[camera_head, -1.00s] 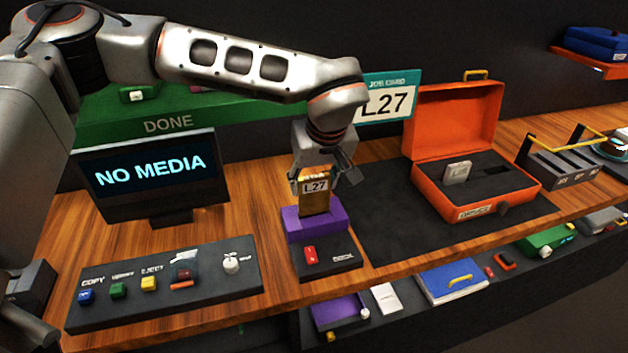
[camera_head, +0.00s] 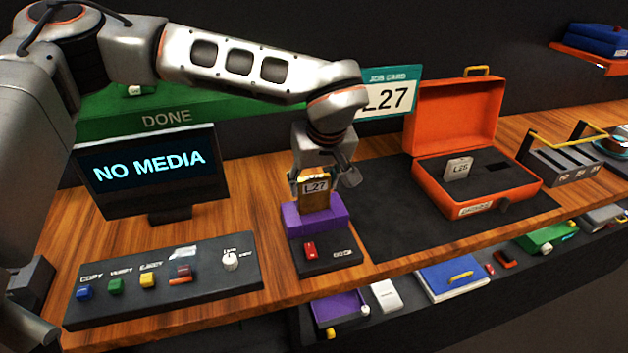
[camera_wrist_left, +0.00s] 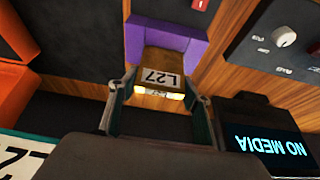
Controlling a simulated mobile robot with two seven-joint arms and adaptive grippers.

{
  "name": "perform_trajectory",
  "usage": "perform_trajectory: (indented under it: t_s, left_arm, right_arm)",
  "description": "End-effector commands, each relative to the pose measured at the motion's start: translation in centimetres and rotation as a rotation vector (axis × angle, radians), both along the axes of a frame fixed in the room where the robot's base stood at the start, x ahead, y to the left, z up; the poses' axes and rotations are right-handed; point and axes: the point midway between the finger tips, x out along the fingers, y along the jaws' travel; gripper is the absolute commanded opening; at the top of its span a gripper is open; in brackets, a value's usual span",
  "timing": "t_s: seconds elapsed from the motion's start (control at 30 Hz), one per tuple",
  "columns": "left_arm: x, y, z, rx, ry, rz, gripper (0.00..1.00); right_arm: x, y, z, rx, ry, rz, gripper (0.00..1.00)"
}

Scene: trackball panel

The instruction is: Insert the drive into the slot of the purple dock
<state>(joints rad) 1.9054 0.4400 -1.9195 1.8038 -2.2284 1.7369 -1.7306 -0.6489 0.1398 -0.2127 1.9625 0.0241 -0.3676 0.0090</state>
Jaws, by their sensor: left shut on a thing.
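The drive (camera_head: 315,195) is a brown-gold block with a white L27 label. It stands upright at the purple dock (camera_head: 318,222), its lower end meeting the dock's top; how deep it sits in the slot is hidden. My left gripper (camera_head: 325,182) is above the dock, shut on the drive. In the left wrist view the drive (camera_wrist_left: 166,70) lies between the two fingers, with the purple dock (camera_wrist_left: 190,42) beyond it. My right gripper is not in view.
The dock's dark base has a red switch (camera_head: 309,250). A monitor (camera_head: 150,178) reads NO MEDIA. A button panel (camera_head: 165,282) is at front left. An open orange case (camera_head: 425,180) holds another drive (camera_head: 458,168). The dark mat (camera_head: 385,215) has free room.

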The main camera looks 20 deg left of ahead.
Motion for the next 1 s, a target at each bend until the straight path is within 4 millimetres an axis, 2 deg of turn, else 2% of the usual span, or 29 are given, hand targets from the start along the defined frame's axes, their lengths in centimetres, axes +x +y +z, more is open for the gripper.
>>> perform_trajectory:
  t_s: [1.0]
  left_arm:
    - [0.0,0.0,-1.4,0.000,0.000,0.000,0.29]
  right_arm:
    - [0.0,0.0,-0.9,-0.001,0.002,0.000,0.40]
